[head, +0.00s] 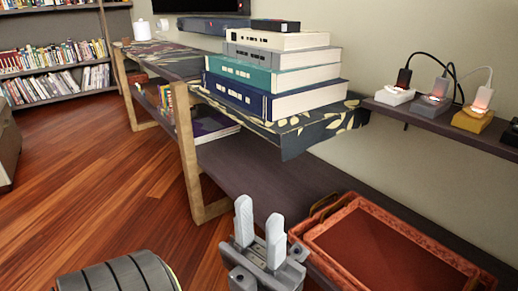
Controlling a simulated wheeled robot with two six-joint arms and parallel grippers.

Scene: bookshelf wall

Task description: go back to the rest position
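My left gripper (259,233) shows at the bottom middle of the head view. Its two pale fingers point up and stand apart, with nothing between them. It is in front of the low dark shelf, left of a reddish-brown tray, and below the stack of books. A dark rounded part of my own body shows at the bottom left. My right gripper does not show.
A stack of books (272,77) lies on a leaf-patterned cloth (318,126) on the upper shelf. The reddish tray (335,205) sits on the lower shelf (262,180). Chargers with cables stand on a narrow ledge (435,123) at right. The wooden floor (95,190) at left is clear.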

